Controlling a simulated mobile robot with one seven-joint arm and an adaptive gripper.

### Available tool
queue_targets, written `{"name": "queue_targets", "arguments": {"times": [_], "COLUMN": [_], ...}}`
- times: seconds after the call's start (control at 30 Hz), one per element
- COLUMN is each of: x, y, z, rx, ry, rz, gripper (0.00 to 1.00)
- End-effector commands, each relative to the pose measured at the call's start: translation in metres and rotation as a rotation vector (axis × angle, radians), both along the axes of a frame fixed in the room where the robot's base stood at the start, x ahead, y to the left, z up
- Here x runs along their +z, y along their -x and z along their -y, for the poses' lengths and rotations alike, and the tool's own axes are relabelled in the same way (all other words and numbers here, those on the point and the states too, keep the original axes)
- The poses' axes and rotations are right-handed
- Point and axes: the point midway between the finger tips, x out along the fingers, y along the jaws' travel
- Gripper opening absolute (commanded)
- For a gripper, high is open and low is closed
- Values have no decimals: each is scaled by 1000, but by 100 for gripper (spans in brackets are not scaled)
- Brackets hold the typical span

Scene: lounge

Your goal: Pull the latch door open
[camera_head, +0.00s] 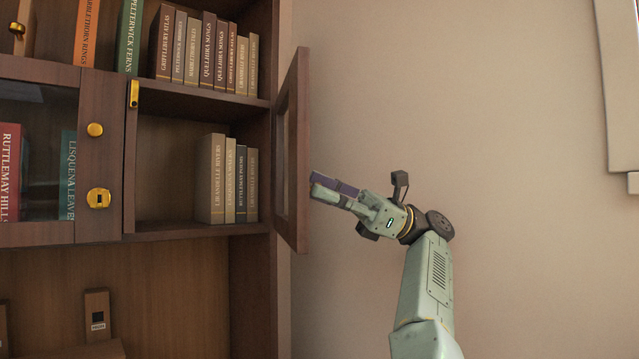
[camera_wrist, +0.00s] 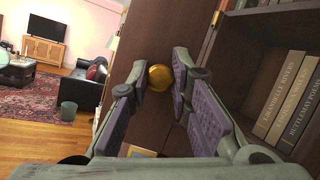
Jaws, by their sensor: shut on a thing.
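The latch door (camera_head: 302,110), a brown wooden frame with a pane, stands swung wide out at the right side of the bookcase. Its compartment is exposed. My gripper (camera_head: 321,189) is at the door's outer face, on the right. In the wrist view, the round golden knob (camera_wrist: 160,77) on the brown door (camera_wrist: 150,118) sits between the fingertips of my gripper (camera_wrist: 161,71). The purple-padded fingers are shut on it. The knob is hidden in the head view. A golden latch plate (camera_head: 134,93) shows on the upright left of the open compartment.
Several books (camera_head: 228,180) stand in the open compartment, and more on the shelf above. A closed glazed door (camera_head: 100,165) with a golden knob and lock is on the left. The bare wall (camera_head: 480,110) leaves free room at right.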

Motion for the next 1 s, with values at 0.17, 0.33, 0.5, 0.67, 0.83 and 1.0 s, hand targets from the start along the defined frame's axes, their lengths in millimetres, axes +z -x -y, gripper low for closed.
{"name": "queue_targets", "arguments": {"times": [0.17,0.33,0.5,0.67,0.83,1.0], "x": [4,2,1,1,0,-1], "y": [-2,-3,-3,-3,-3,-3], "z": [4,4,5,5,4,4], "rx": [9,13,13,13,13,14], "ry": [-20,-23,-24,-23,-21,-19], "rz": [-11,-14,-14,-14,-14,-14], "gripper": [0,0,0,23,34,39]}}
